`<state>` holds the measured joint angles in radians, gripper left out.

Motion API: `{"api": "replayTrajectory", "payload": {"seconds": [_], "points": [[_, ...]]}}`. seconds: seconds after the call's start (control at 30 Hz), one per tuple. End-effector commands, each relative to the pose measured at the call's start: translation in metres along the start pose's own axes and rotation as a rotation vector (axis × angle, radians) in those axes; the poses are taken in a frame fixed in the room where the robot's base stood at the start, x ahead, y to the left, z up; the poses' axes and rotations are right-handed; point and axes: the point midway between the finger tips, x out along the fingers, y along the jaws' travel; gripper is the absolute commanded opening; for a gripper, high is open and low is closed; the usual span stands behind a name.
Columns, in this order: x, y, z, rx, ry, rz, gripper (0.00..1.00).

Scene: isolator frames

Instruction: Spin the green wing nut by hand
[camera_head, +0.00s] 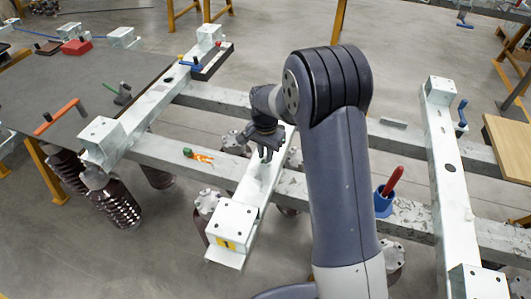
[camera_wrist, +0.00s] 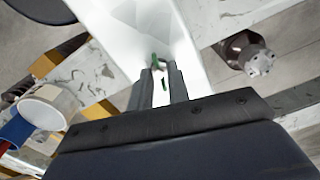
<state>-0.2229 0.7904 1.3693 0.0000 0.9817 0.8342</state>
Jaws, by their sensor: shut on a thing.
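The green wing nut (camera_wrist: 155,60) shows in the wrist view as small green parts at and between the fingertips, over a white crossbeam (camera_wrist: 135,18). My gripper (camera_wrist: 162,72) is shut on it, with the two dark fingers on either side. Much of the nut is hidden by the fingers. In the head view my gripper (camera_head: 266,154) points down at the white crossbeam (camera_head: 258,178), and the nut cannot be made out there.
A green piece with orange marks (camera_head: 188,152) lies on the long grey beam left of my gripper. A blue holder with a red handle (camera_head: 385,200) stands on the beam to the right. Another white crossbeam (camera_head: 447,165) is further right. A dark table (camera_head: 75,90) with tools is at left.

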Motion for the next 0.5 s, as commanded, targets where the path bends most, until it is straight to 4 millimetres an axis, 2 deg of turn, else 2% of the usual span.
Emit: {"api": "replayTrajectory", "payload": {"seconds": [0.5], "points": [[0.0006,0.0003,0.0002,-0.491,-0.001,0.001,0.0]]}}
